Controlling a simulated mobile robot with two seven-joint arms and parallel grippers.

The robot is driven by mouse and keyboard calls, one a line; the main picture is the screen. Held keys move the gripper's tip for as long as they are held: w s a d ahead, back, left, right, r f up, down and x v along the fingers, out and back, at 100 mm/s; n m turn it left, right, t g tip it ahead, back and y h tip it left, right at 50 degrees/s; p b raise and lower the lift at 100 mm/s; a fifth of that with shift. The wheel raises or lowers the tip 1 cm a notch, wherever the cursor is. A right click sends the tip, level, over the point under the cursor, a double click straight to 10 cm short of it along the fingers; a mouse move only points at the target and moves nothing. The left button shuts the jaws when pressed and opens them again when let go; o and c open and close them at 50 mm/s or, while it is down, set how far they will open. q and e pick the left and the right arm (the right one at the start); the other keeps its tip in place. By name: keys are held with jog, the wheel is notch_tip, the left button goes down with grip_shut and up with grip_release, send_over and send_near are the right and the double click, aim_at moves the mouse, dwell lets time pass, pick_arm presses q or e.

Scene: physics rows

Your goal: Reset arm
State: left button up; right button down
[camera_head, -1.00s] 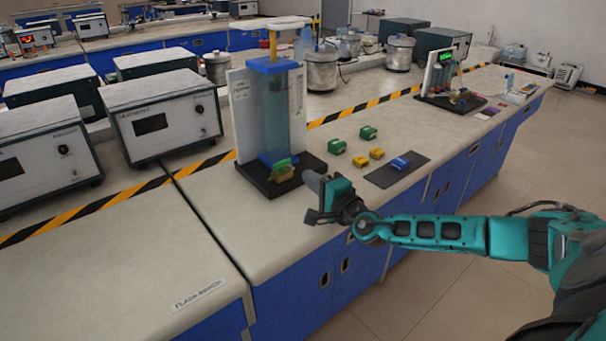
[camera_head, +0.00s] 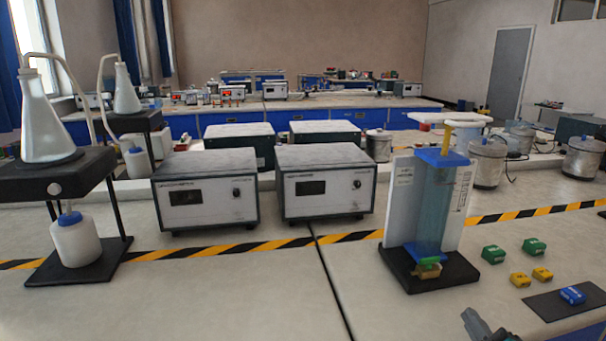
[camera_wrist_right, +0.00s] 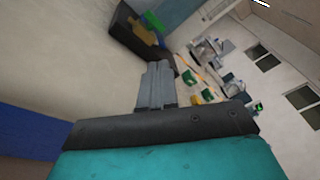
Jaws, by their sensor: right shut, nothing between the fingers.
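My right gripper (camera_head: 472,318) shows only at the bottom edge of the head view, in front of the bench items, to the right of the black-based tank stand. Most of my right arm lies outside that view. In the right wrist view its grey fingers (camera_wrist_right: 156,84) are together and hold nothing. My left gripper is not in view.
The tank stand (camera_head: 428,215) has a blue lid and a black base. Green blocks (camera_head: 493,254), yellow blocks (camera_head: 542,274) and a blue block (camera_head: 572,295) on a dark mat (camera_head: 545,306) lie right of it. Grey instruments (camera_head: 325,190) stand behind. The bench front left of the stand is clear.

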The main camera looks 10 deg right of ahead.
jog(key=s+a+f+n+g+y, duration=0.1)
jog(key=s+a+f+n+g, duration=0.1)
jog(key=s+a+n+g, duration=0.5)
jog(key=s+a+f+n+g, duration=0.25)
jog(key=s+n, duration=0.55)
jog(key=n, duration=0.4)
jog(key=s+a+f+n+g+y, duration=0.1)
jog(key=s+a+f+n+g, duration=0.3)
jog(key=s+n, duration=0.5)
jog(key=w+a+f+t+y+p, duration=0.2)
jog(key=w+a+f+t, duration=0.2)
jog(key=w, duration=0.4)
jog(key=f+t, duration=0.1)
jog(key=t, duration=0.1)
jog(key=shift+a+f+t+p, duration=0.15)
jog(key=shift+a+t+p, duration=0.15)
jog(key=shift+t, duration=0.05)
